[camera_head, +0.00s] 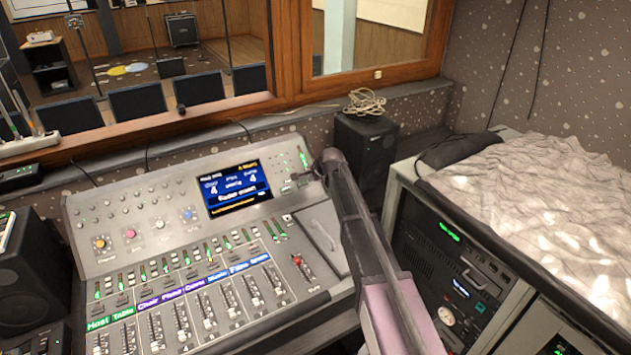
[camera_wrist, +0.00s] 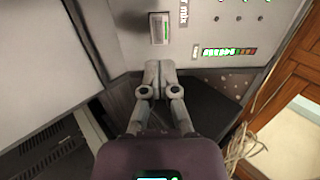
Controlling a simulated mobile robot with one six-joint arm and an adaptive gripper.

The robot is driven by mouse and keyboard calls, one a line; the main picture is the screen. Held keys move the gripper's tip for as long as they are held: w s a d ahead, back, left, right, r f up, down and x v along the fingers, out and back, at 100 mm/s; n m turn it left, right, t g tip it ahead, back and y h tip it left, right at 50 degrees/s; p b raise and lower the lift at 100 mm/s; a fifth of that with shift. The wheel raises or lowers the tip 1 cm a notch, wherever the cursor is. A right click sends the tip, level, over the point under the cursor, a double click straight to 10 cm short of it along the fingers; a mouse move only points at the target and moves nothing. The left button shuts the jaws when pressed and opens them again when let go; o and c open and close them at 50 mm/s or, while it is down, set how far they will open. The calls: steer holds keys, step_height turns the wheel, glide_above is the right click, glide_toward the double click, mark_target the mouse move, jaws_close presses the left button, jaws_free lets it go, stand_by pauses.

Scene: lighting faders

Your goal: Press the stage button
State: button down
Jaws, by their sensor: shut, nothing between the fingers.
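The grey mixing console (camera_head: 90,225) lies below the window, with a lit screen (camera_head: 235,190), coloured knobs and a row of labelled faders. I cannot make out which control is the stage button; the small labels are too blurred to read. My gripper (camera_head: 331,160) is shut and empty at the console's upper right corner, its arm running down to the lower right.
An equipment rack (camera_head: 450,270) under a crumpled white cloth (camera_head: 540,190) fills the right side. A wooden window frame (camera_head: 288,60) rises behind.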

mark_target(303, 184)
steer(key=shift+b+x, duration=2.5)
steer(key=shift+x, duration=1.2)
steer(key=shift+w+a+f+b, duration=0.25)
steer(key=shift+w+f+b, duration=0.15)
steer(key=shift+b, duration=0.25)
steer(key=shift+s, duration=0.1)
steer(key=shift+r, duration=0.15)
steer(key=shift+p+v, duration=0.9)
steer(key=shift+p, duration=0.15)
steer(key=p+v, duration=0.9)
steer(key=v, duration=0.3)
steer(key=shift+s+d, duration=0.15)
